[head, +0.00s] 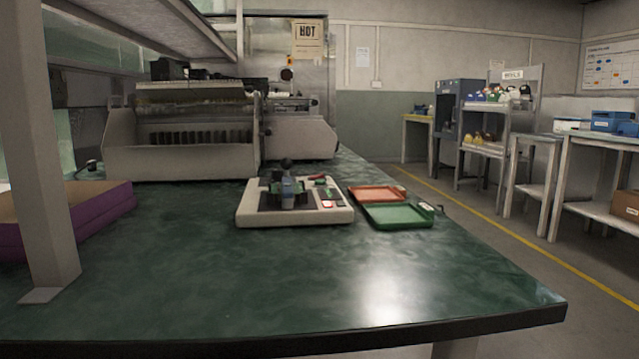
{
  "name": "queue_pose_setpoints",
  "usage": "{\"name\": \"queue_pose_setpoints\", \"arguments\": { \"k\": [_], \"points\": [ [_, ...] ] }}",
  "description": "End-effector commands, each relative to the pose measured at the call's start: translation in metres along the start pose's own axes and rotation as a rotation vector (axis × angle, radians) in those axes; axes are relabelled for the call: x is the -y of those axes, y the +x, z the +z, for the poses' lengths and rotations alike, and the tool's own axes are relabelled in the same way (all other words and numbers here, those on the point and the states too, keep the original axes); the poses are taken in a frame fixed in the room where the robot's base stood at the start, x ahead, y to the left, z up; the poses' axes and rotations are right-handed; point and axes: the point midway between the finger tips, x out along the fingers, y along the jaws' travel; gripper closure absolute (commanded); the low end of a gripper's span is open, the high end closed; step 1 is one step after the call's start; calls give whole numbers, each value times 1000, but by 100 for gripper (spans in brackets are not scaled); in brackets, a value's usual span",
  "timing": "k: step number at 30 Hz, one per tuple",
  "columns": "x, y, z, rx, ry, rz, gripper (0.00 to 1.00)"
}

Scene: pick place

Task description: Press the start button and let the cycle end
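A cream bench fixture (250,215) sits in the middle of the green table. Its dark top carries a green part and an upright blue-grey piece (288,188), with a black round knob (287,163) above. On its right front is a small red button with a pale surround (327,205). A small green spot shows just behind the button. A red-handled piece (317,179) is at its back right. Which control is the start button is too small to tell. My gripper is not in view.
An orange-red tray (378,193) and a green tray (399,216) lie right of the fixture. A large grey machine (182,161) stands behind left. A shelf post (50,150) and purple box (110,209) are at left. The table front (250,290) is clear.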

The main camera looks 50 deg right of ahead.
Motion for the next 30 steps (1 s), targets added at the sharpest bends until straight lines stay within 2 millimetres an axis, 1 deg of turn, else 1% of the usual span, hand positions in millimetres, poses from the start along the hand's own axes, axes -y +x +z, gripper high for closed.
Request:
{"name": "queue_pose_setpoints", "arguments": {
  "k": [1,4,5,30],
  "points": [
    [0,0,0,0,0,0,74],
    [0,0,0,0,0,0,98],
    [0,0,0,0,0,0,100],
    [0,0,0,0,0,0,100]
  ]
}}
